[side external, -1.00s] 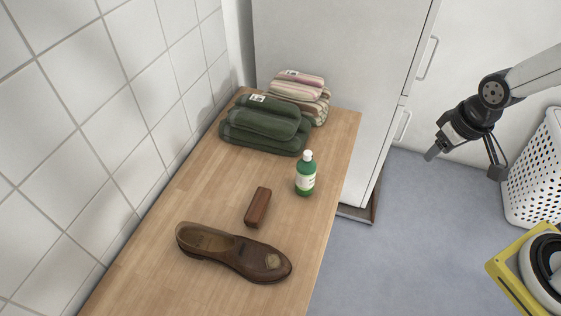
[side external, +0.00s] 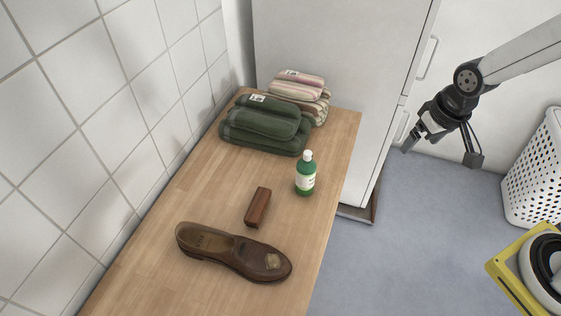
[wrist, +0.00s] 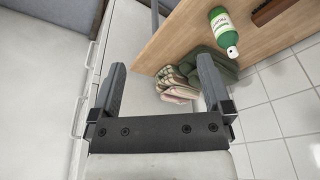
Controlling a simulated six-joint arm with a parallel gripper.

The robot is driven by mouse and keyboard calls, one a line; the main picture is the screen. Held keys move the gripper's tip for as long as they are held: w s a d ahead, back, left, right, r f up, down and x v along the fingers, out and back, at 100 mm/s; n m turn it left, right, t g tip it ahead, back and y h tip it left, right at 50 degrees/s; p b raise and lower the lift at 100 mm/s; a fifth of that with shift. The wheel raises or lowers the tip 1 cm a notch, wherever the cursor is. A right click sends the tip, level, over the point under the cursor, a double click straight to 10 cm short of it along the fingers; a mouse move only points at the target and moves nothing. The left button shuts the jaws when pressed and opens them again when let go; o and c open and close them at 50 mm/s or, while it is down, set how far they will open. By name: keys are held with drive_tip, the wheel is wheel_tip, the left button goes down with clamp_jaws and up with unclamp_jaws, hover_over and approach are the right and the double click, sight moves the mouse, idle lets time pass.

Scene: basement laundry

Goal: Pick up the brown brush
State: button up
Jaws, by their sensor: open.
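The brown brush (side external: 257,207) lies on the wooden counter (side external: 190,205), between the brown shoe (side external: 235,253) and the green bottle (side external: 305,175). In the wrist view a dark brown edge at the top right (wrist: 272,10) looks like part of the brush; the rest is cut off. My gripper (side external: 411,143) is to the right of the counter, above the floor and well apart from the brush. In the wrist view its two fingers (wrist: 160,85) are spread wide with nothing between them.
The green bottle with a white cap stands upright near the counter's right edge. Folded green towels (side external: 265,127) and striped towels (side external: 300,95) are stacked at the back. A tiled wall (side external: 90,120) borders the left; a white cabinet (side external: 330,60) stands behind. A white basket (side external: 535,170) is at the right.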

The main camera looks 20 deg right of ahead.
drive_tip(key=w+a+f+m, duration=0.2)
drive_tip(key=w+a, duration=0.4)
drive_tip(key=w, duration=0.2)
drive_tip(key=m+g, duration=0.2)
drive_tip(key=m, duration=0.4)
hover_over(257, 205)
drive_tip(key=d, duration=0.1)
wheel_tip(257, 205, down, 16)
drive_tip(key=shift+w+f, duration=0.15)
drive_tip(key=shift+a+f, duration=0.3)
drive_tip(key=shift+a, duration=0.05)
drive_tip(key=shift+f, duration=1.3)
drive_tip(key=shift+f, duration=0.1)
drive_tip(key=shift+a+f, duration=0.1)
drive_tip(key=shift+f, duration=2.4)
